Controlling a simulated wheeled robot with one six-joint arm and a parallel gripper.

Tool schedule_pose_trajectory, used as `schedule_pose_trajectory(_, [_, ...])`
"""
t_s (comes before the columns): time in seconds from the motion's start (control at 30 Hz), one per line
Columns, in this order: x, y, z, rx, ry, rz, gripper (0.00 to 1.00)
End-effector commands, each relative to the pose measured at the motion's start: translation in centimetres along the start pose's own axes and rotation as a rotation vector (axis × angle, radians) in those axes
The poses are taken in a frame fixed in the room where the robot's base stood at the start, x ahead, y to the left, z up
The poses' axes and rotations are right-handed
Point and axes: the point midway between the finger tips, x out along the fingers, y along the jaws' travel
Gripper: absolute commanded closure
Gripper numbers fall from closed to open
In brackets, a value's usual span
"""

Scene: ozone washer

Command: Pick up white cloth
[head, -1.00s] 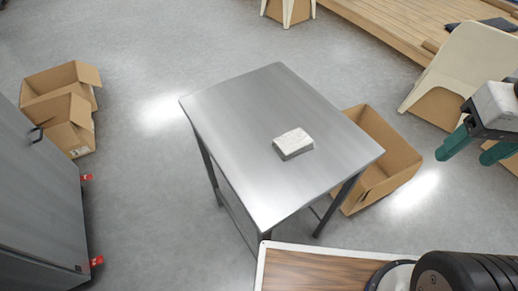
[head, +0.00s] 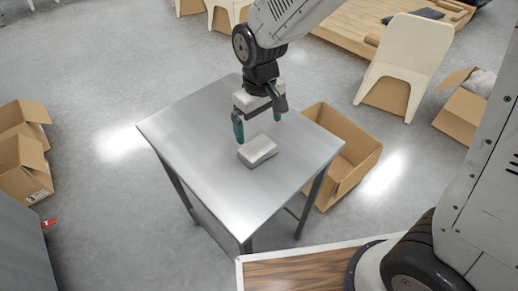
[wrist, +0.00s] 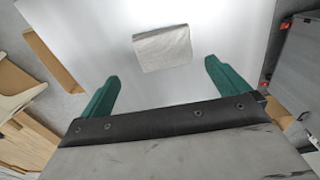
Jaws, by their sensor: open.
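The white cloth (head: 257,151) is a small folded block lying on the metal table (head: 190,130), right of the middle of its top. It also shows in the wrist view (wrist: 162,48), ahead of and between the two green fingers. My gripper (head: 258,127) hangs over the table, pointing down, just behind and above the cloth. Its green fingers are spread apart with nothing between them. In the wrist view my gripper (wrist: 160,85) is open, and the cloth is narrower than the gap. The fingers look apart from the cloth.
An open cardboard box (head: 345,155) stands on the floor at the table's right side. More boxes (head: 22,150) and a grey cabinet (head: 25,250) are at the left. A cream chair (head: 405,65) stands at the back right. The rest of the tabletop is bare.

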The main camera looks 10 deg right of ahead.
Motion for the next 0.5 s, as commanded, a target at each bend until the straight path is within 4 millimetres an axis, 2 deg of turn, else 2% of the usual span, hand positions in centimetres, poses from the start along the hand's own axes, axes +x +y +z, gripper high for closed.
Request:
schedule_pose_trajectory(0.37, [4.3,-0.3,-0.2,-0.009,-0.006,-0.001,0.0])
schedule_pose_trajectory(0.5, [6.5,-0.3,-0.2,-0.008,-0.006,-0.001,0.0])
